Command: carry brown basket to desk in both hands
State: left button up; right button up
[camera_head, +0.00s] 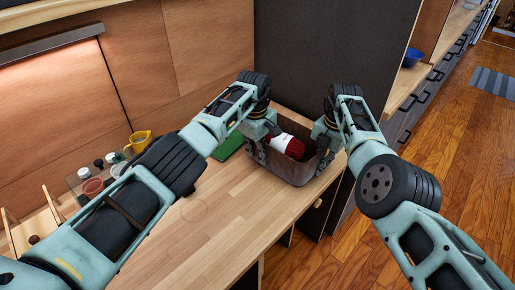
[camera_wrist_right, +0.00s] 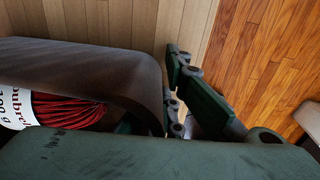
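The brown basket (camera_head: 294,171) is at the far right end of the wooden desk (camera_head: 225,205), near its right edge. I cannot tell whether its bottom touches the desktop. Inside is a ball of dark red yarn with a white label (camera_head: 287,145), which also shows in the right wrist view (camera_wrist_right: 70,110). My left gripper (camera_head: 263,150) is shut on the basket's left wall. My right gripper (camera_head: 325,145) is shut on its right wall. In the right wrist view the basket's rim (camera_wrist_right: 95,70) lies against the right gripper's fingers (camera_wrist_right: 170,108). The inner fingertips are mostly hidden.
A dark panel (camera_head: 325,55) stands behind the basket. A green item (camera_head: 228,145) lies left of it. A yellow mug (camera_head: 140,140) and several small jars are at the desk's back left. The desk's middle is clear. Drawers (camera_head: 420,95) and wooden floor (camera_head: 440,150) are on the right.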

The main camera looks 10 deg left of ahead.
pick_arm(q)
jog(key=shift+o, duration=0.9)
jog(key=shift+w+a, duration=0.1)
jog(key=shift+a, duration=0.4)
pick_arm(e)
jog(key=shift+o, duration=0.9)
jog(key=shift+d, duration=0.35)
pick_arm(q)
jog(key=shift+o, duration=1.4)
jog(key=shift+d, duration=0.15)
pick_arm(e)
jog(key=shift+o, duration=1.4)
jog(key=shift+a, duration=0.15)
pick_arm(q)
jog(key=shift+d, duration=0.1)
pick_arm(e)
jog(key=shift+a+r, duration=0.1)
jog(key=shift+a, duration=0.05)
pick_arm(q)
notch_tip(320, 180, up, 12)
jog(key=shift+s+a, duration=0.25)
jog(key=shift+s, duration=0.2)
pick_arm(e)
notch_tip(320, 180, up, 12)
jog(key=shift+s+d, duration=0.25)
jog(key=shift+d, duration=0.15)
pick_arm(q)
jog(key=shift+d, duration=0.1)
pick_arm(e)
jog(key=shift+d, duration=0.1)
